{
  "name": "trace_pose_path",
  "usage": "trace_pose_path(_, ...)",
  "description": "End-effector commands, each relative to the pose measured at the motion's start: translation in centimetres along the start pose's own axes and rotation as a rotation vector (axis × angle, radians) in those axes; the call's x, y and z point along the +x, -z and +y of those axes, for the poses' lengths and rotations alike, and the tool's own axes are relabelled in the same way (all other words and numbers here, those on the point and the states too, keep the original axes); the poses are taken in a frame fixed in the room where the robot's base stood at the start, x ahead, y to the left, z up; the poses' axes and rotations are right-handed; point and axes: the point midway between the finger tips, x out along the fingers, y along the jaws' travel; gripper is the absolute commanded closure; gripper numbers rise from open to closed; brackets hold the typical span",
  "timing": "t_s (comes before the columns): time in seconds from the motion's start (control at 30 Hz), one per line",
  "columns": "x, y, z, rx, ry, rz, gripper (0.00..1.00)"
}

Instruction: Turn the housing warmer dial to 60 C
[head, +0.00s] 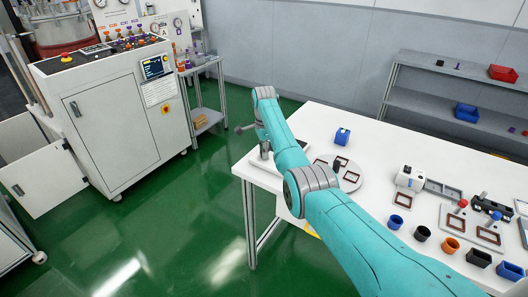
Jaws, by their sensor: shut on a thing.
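A white, low device with a dark top (263,152) stands at the left end of the white table and may be the housing warmer. My teal arm covers much of it, and I cannot make out its dial or any scale marks. My arm reaches across the table from the lower right, and its far end bends down just above this device. My gripper is hidden behind my own arm links, so its fingers and any contact with the dial do not show.
Several coloured cups, including an orange one (450,245), and small fixtures stand further right. A grey shelf (430,99) is behind. Green floor separates the table from a white control cabinet (115,125).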

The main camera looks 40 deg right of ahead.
Motion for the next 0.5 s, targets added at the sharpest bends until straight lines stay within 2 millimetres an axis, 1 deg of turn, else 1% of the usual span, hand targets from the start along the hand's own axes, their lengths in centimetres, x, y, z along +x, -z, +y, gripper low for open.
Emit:
trace_pose_path(0.3,-0.02,-0.02,-0.03,0.001,0.001,0.0,1.0)
trace_pose_path(0.33,-0.02,-0.02,-0.03,0.001,0.001,0.0,0.71)
trace_pose_path(0.37,-0.02,-0.02,-0.03,0.001,0.001,0.0,0.63)
trace_pose_path(0.4,-0.02,-0.02,-0.03,0.001,0.001,0.0,0.53)
trace_pose_path(0.43,-0.02,-0.02,-0.03,0.001,0.001,0.0,0.51)
trace_pose_path(0.5,-0.01,-0.02,-0.02,0.001,0.001,0.0,0.51)
